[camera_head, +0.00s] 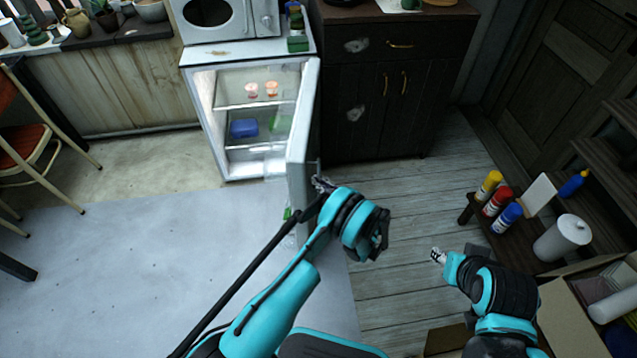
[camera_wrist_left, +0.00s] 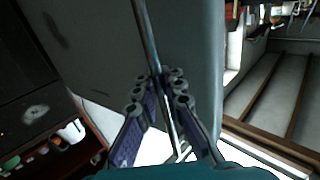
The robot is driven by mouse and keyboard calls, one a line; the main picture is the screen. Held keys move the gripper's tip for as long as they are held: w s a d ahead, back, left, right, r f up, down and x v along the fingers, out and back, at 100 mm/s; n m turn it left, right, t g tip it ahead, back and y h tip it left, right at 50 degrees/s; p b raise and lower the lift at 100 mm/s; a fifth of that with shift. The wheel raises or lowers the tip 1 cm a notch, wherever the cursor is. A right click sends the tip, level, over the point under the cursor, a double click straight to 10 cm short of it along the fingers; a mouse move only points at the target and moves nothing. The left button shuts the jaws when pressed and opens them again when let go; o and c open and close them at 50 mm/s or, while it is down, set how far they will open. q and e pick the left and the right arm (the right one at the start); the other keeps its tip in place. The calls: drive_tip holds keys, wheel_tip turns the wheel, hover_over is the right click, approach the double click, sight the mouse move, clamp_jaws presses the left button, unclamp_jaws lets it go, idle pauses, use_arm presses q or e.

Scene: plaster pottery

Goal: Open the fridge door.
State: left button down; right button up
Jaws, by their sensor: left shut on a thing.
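The small white fridge (camera_head: 203,90) stands at the back centre in the head view, under a microwave. Its door (camera_head: 299,150) is swung wide open, and its shelves show. My left gripper (camera_head: 322,184) is at the outer face of the door. In the left wrist view, the gripper (camera_wrist_left: 160,88) is shut around the thin metal door handle (camera_wrist_left: 145,38), with a finger on each side. The door (camera_wrist_left: 185,45) fills the upper middle of that view. My right gripper (camera_head: 437,256) is low over the floor at the right, away from the fridge; its fingers are too small to read.
A dark cabinet (camera_head: 385,110) stands right of the fridge. A low shelf with several bottles (camera_head: 497,200) and a paper roll (camera_head: 563,238) is at the right, near an open cardboard box (camera_head: 570,320). A chair (camera_head: 28,145) is at the left. The floor (camera_head: 130,235) left of the door is clear.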

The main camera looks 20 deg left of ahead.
use_arm(q)
drive_tip(key=shift+s+d, duration=0.1)
idle(0.3)
drive_tip(key=c, duration=1.6)
unclamp_jaws()
drive_tip(key=shift+d, duration=0.1)
drive_tip(key=v, duration=0.7)
drive_tip(key=shift+s+d, duration=0.15)
